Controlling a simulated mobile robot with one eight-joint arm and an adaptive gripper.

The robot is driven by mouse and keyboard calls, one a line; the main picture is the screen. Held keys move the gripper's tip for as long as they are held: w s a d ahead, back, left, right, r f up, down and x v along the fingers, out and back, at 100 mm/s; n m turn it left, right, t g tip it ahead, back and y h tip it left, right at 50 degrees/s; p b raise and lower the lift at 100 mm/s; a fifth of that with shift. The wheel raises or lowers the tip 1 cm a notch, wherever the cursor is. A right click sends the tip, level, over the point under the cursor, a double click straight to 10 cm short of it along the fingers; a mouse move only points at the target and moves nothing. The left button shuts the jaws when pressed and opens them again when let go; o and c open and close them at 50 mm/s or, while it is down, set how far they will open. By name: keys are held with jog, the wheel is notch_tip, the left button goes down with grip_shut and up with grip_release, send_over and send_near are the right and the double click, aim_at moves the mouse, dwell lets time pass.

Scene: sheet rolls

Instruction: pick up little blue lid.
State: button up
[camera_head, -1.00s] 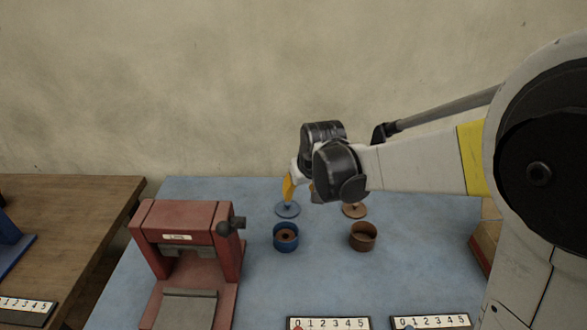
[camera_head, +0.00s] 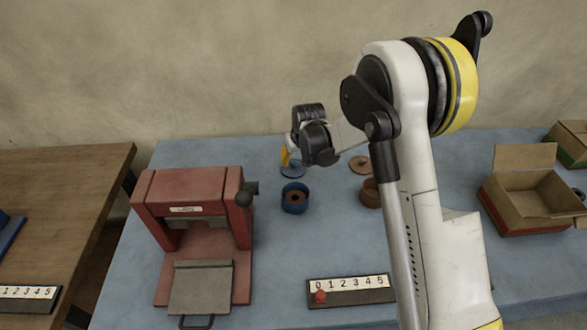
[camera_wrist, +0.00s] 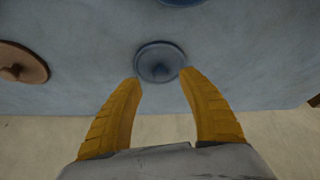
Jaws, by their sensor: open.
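The little blue lid (camera_head: 293,169) lies flat on the blue table behind the blue pot. In the wrist view the blue lid (camera_wrist: 160,62) is a round disc with a small knob, just ahead of and between my yellow fingertips. My gripper (camera_wrist: 160,78) is open and empty, its fingers spread about as wide as the lid. In the head view my gripper (camera_head: 285,156) points down at the lid and hides part of it. I cannot tell whether the fingertips touch the lid.
A blue pot (camera_head: 295,200) and a brown pot (camera_head: 369,195) stand in front, the latter partly behind my arm. A brown lid (camera_head: 360,164) lies to the right. A red press (camera_head: 195,222) stands left, a numbered board (camera_head: 350,289) in front, an open cardboard box (camera_head: 530,212) right.

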aim_at(293, 163)
jog(key=b+x, duration=0.1)
jog(key=x, duration=0.3)
jog(key=shift+w+a+f+b, duration=0.1)
jog(key=shift+w+f+b, duration=0.15)
jog(key=shift+b, duration=0.1)
jog(key=shift+r, duration=0.1)
grip_shut()
jog(key=shift+r, duration=0.1)
